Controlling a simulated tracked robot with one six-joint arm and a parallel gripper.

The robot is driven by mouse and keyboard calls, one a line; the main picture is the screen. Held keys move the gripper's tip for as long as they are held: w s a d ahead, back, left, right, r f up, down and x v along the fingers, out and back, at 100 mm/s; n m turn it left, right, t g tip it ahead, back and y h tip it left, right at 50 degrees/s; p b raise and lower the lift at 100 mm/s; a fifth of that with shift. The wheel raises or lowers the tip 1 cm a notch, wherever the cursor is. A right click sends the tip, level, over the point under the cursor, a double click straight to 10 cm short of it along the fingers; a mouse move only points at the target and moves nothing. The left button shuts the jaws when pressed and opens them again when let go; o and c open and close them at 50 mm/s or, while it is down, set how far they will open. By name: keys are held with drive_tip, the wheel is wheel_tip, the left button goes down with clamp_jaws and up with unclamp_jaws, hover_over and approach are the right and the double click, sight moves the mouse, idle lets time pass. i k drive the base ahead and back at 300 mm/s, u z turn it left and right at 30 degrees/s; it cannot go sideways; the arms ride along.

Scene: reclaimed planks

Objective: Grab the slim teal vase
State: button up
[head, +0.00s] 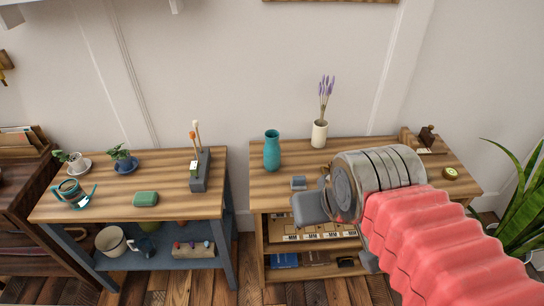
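The slim teal vase (272,151) stands upright on the right wooden table, near its back left. It is empty and fully visible, with nothing touching it. My gripper (304,195) is over the front part of the same table, to the right of the vase and nearer to me. Its grey fingers point left and look apart, with nothing seen between them. The far finger is partly hidden behind the near one and the wrist.
A cream vase with lavender (319,133) stands right of the teal vase. A wooden block with a dark tool (428,138) and a small round green item (450,173) are further right. A gap separates the left table (90,210). Table space left of the gripper is clear.

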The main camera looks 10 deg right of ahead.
sight(271, 151)
drive_tip(key=u, duration=1.05)
drive_tip(key=i, duration=0.5)
drive_tip(key=u, duration=0.3)
